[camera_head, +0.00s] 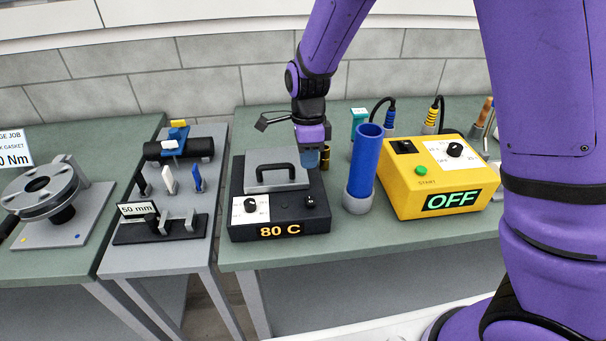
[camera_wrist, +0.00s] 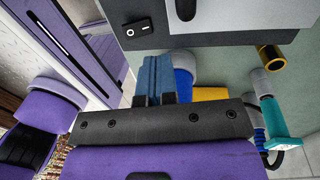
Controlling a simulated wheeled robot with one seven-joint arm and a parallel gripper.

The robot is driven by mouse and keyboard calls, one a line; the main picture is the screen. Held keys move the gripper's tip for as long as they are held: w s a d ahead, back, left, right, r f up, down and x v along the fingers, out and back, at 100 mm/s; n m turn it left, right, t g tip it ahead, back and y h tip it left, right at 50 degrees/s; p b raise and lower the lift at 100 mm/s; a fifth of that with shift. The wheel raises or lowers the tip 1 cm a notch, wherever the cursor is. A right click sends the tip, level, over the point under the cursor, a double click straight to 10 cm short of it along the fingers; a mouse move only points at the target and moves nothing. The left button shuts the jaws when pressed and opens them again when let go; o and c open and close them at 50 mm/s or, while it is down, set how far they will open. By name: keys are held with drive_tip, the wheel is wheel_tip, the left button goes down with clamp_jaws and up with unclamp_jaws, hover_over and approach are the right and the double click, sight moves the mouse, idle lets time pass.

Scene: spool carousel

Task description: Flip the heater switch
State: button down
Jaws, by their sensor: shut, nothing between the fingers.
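The heater (camera_head: 280,228) is a black box with a grey handled lid (camera_head: 276,172), a white dial plate and an orange "80 C" display. Its small black rocker switch (camera_head: 310,201) is at the right of the top. In the wrist view the switch (camera_wrist: 138,27) shows I and O marks; I cannot tell which side is pressed. My gripper (camera_head: 313,164) points down over the heater's right rear part, behind the switch in the head view. Its blue fingers (camera_wrist: 154,78) are shut and empty, apart from the switch in the wrist view.
A blue tube (camera_head: 363,168) stands close right of the heater. The yellow box (camera_head: 440,178), reading "OFF", is farther right. A brass cylinder (camera_wrist: 270,57) and a teal item (camera_wrist: 283,124) are nearby. A fixture with a "50 mm" sign (camera_head: 136,209) stands left.

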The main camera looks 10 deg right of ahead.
wheel_tip(320, 180, up, 7)
drive_tip(key=w, duration=0.3)
drive_tip(key=shift+r, duration=0.2)
drive_tip(key=shift+d+r, duration=0.1)
drive_tip(key=s+d+r+n+t+y, duration=0.1)
drive_tip(key=s+d+r+n+t, duration=0.2)
drive_tip(key=s+d+r+n, duration=0.8)
drive_tip(key=s+d+r+n+t, duration=0.2)
drive_tip(key=s+d+r+n, duration=0.1)
drive_tip(key=s, duration=0.5)
drive_tip(key=s+d+r+n+t+h, duration=0.1)
drive_tip(key=s+d+r+n+t, duration=0.1)
drive_tip(key=s, duration=0.5)
drive_tip(key=d+r+n, duration=0.1)
drive_tip(key=d+n, duration=0.1)
drive_tip(key=d, duration=0.1)
drive_tip(key=shift+s, duration=0.4)
drive_tip(key=shift+d, duration=0.1)
